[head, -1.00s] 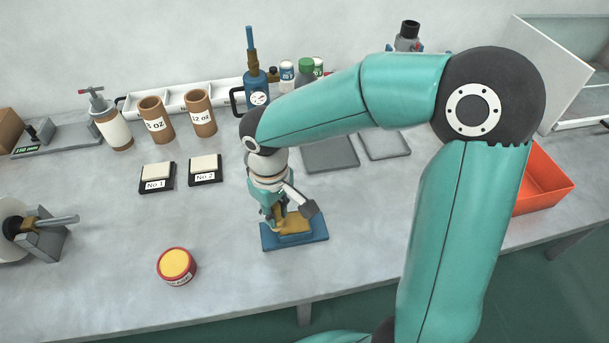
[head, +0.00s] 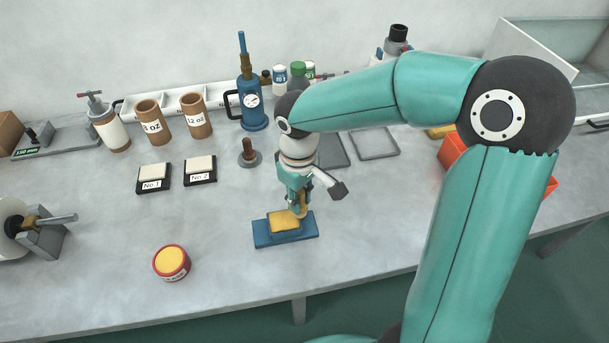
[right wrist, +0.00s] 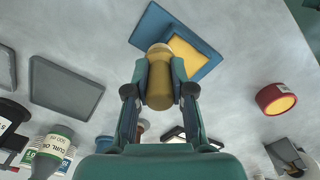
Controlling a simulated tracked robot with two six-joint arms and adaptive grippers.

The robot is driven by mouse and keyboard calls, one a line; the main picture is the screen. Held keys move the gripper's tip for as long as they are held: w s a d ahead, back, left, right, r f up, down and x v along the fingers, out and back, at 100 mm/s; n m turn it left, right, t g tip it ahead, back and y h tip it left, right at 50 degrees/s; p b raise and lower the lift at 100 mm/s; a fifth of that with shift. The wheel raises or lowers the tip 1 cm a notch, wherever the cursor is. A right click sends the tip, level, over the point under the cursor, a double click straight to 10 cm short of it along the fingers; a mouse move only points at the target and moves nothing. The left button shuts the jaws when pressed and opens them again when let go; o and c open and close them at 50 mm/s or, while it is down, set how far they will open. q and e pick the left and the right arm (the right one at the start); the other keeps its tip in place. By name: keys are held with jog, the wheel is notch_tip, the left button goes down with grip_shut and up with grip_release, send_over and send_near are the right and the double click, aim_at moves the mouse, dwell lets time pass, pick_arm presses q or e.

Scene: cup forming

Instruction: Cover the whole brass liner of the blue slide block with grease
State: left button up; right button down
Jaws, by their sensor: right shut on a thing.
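The blue slide block (head: 262,240) lies on the bench near its front edge. The top of its liner (head: 283,222) looks yellow, much like the grease in the round red tin (head: 172,262) to its left. My right gripper (head: 298,203) is shut on a brown-gold cylindrical tool (right wrist: 159,85) with a pale end, over the right side of the block. The right wrist view also shows the block (right wrist: 152,22) and yellow liner (right wrist: 190,52); the tool hides part of them. I cannot tell whether the tool touches the liner. My left gripper is out of view.
Two pads (head: 200,170) marked No 1 and No 2, brown cups (head: 193,115) and a blue pump bottle (head: 251,108) stand behind. A wooden-handled piece (head: 248,152) stands behind the block. A red-orange bin (head: 453,150) is at right. Bench between tin and block is clear.

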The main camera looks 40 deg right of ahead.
notch_tip(320, 180, up, 2)
jog(key=shift+a+p, duration=0.1)
jog(key=shift+p, duration=0.45)
jog(key=shift+r+p, duration=1.6)
jog(key=shift+r, duration=0.4)
jog(key=shift+f, duration=0.1)
